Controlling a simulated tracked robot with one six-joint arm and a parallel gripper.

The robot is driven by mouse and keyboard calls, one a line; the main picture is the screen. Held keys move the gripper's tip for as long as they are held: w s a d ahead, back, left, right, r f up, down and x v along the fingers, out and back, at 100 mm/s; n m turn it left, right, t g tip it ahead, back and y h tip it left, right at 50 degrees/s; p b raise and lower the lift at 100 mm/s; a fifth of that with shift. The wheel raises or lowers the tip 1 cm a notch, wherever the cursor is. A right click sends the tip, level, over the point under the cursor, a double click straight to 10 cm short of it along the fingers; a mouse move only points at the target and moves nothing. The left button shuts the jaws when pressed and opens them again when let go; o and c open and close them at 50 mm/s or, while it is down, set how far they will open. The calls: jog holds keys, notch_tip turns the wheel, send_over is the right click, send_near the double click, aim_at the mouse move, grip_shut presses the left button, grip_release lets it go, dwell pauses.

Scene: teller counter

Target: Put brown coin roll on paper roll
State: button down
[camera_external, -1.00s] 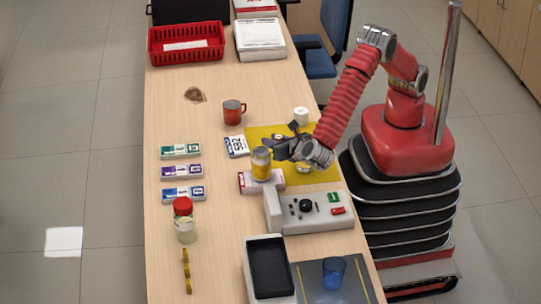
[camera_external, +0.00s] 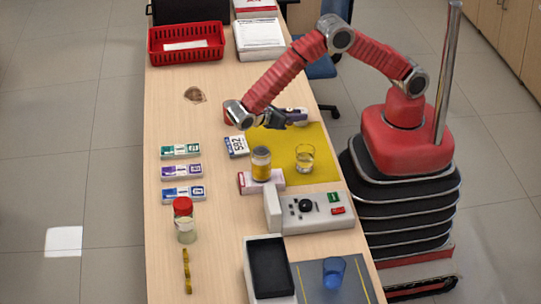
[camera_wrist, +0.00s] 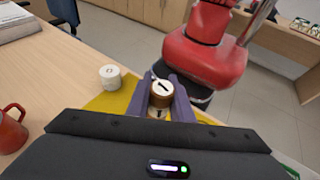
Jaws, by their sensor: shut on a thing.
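My gripper (camera_wrist: 160,92) is shut on the brown coin roll (camera_wrist: 161,97), which sits upright between its purple fingers, its pale top with a dark mark facing the wrist camera. The white paper roll (camera_wrist: 110,76) stands upright to the left of the fingers in the wrist view, apart from the coin roll. In the external view my gripper (camera_external: 293,116) is over the far edge of the yellow mat (camera_external: 322,145). There the coin roll cannot be made out, and the paper roll is hidden by my gripper.
A red mug (camera_wrist: 11,131) stands at the left of the wrist view. A grey device (camera_external: 313,213) is nearer.

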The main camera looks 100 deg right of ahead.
jog(key=s+d+r+m+t+y, duration=0.1)
jog(key=s+d+m+y, duration=0.15)
jog(key=m+y, duration=0.5)
jog(key=s+d+r+m+t+y, duration=0.1)
jog(key=s+d+m+y, duration=0.15)
jog(key=m+y, duration=0.5)
jog(key=w+d+r+m+t+y, duration=0.1)
jog(key=d+r+m+t, duration=0.45)
jog(key=m+t, duration=0.4)
jog(key=w+d+r+m+t, duration=0.1)
jog(key=d+r+m+t, duration=0.45)
jog(key=m+t, duration=0.35)
notch_tip(320, 180, down, 12)
jog(key=shift+d+r+n+t, duration=0.15)
jog(key=shift+r+n+t, duration=0.05)
jog(key=shift+n+t, duration=0.2)
jog(key=shift+f, duration=2.9)
jog(key=shift+f, duration=2.1)
